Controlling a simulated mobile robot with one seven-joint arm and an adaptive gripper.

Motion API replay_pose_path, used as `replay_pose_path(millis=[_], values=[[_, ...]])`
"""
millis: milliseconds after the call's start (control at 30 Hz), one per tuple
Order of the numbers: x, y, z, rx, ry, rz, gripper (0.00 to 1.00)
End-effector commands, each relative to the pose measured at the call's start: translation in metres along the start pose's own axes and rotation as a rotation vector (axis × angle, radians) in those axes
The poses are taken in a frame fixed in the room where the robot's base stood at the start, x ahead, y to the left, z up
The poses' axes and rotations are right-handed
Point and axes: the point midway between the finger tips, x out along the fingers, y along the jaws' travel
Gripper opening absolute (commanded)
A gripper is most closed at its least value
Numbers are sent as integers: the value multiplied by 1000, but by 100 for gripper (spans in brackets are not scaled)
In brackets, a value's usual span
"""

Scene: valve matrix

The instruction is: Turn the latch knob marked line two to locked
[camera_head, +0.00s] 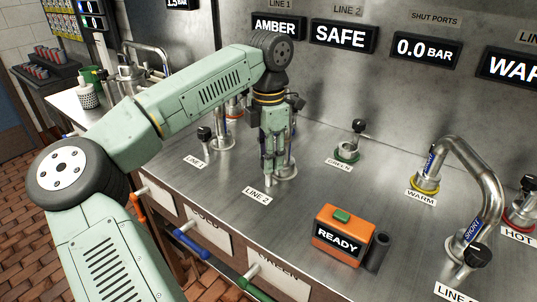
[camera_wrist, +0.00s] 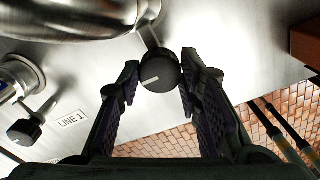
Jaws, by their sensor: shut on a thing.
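My gripper (camera_head: 270,178) points down over the LINE 2 label (camera_head: 257,194) on the steel bench, hiding most of the line two knob in the head view. In the wrist view, my gripper (camera_wrist: 160,88) has one finger on each side of that round black knob (camera_wrist: 160,71) and is shut on it. A white mark on the knob's top points left and slightly down in that view. A short metal arm runs from the knob toward a shiny metal pipe. I cannot read a locked marking. The LINE 2 display (camera_head: 343,36) reads SAFE.
The LINE 1 knob (camera_head: 204,133) stands to the left, and its display (camera_head: 279,26) reads AMBER. Right of my gripper are the green port (camera_head: 347,152), an orange READY box (camera_head: 342,236) and a bent metal pipe (camera_head: 487,190) at the warm port. Bare bench lies between them.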

Motion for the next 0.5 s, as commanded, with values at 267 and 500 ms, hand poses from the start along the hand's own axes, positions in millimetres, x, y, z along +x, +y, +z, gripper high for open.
replay_pose_path(millis=[267, 500], values=[[-1, 0, 0, -1, -2, 1, 41], [-2, 0, 0, -1, -1, 0, 41]])
